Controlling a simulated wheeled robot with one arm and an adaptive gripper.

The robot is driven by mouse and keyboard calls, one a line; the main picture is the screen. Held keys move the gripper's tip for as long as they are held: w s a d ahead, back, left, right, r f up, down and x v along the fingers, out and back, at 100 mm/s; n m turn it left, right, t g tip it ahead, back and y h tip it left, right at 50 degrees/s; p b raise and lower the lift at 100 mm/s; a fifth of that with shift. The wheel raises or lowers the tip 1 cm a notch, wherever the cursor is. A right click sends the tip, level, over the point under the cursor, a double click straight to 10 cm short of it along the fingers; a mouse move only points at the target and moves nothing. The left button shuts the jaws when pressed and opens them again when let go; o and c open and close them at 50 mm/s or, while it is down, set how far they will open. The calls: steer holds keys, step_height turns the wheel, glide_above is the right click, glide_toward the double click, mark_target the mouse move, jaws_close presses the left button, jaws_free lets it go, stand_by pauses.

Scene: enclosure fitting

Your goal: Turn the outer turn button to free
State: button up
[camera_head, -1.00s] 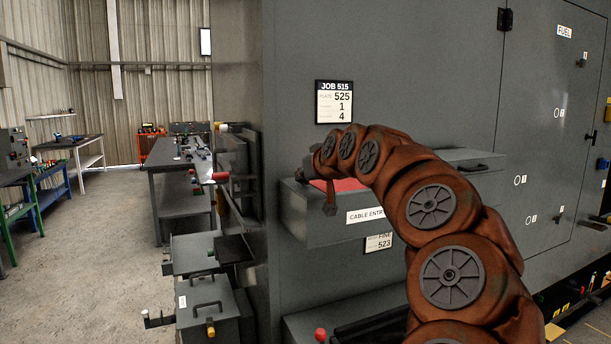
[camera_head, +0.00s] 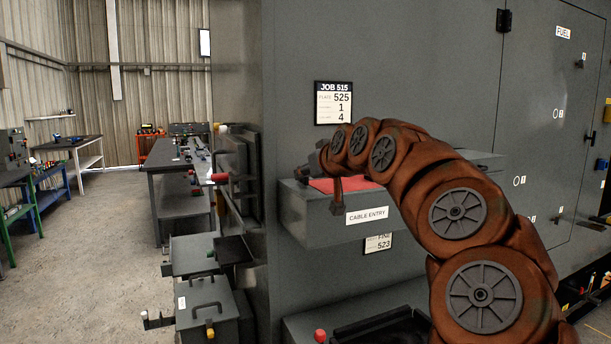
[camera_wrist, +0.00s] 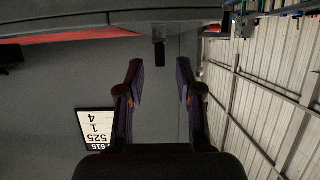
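The grey cable entry box (camera_head: 320,216) stands out from the big cabinet wall, with a red surface (camera_head: 336,185) inside its top. In the wrist view, which is upside down, a small dark upright tab (camera_wrist: 159,54), seemingly the outer turn button, sits at the edge of the grey box (camera_wrist: 120,20). My gripper (camera_wrist: 162,78) is open, with one finger on either side of the tab's line. The tab appears just beyond the fingertips, with no contact visible. In the head view my gripper (camera_head: 308,172) is over the box's left end, small and partly hidden by my arm.
The JOB 515 sign (camera_head: 334,102) is on the wall above the box; it also shows in the wrist view (camera_wrist: 95,127). A red knob (camera_head: 320,335) is below. Grey drawers and handles (camera_head: 205,300) stick out at left. Open floor (camera_head: 90,250) lies farther left.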

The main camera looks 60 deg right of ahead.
steer(key=v, duration=0.8)
steer(key=shift+s, duration=0.35)
steer(key=shift+a+r, duration=0.15)
steer(key=shift+a, duration=0.05)
steer(key=w+a+f+n+g+y+p, duration=0.1)
steer(key=w+a+f+y, duration=0.15)
steer(key=a, duration=0.35)
steer(key=w+a+f+n+y, duration=0.1)
steer(key=w+a+f+n, duration=0.15)
steer(key=w+a, duration=0.2)
steer(key=w+a+f+g+y+p, duration=0.1)
steer(key=w+a+f, duration=0.2)
steer(key=a, duration=0.3)
steer(key=a+f+n+g+y+p, duration=0.1)
steer(key=a+f, duration=0.3)
steer(key=a, duration=0.2)
steer(key=a+f+n+g+y+p, duration=0.1)
steer(key=a+f+g+y, duration=0.1)
steer(key=a+f, duration=0.4)
steer(key=s+a+f+g+p, duration=0.1)
steer(key=s+a+f+g, duration=0.3)
steer(key=s, duration=0.6)
steer(key=s+a+f+n+g+p, duration=0.1)
steer(key=s+a+f+g, duration=0.3)
steer(key=s+a+f, duration=0.5)
steer(key=shift+s+a+f, duration=0.35)
steer(key=shift+s+f, duration=0.2)
steer(key=shift+f, duration=0.2)
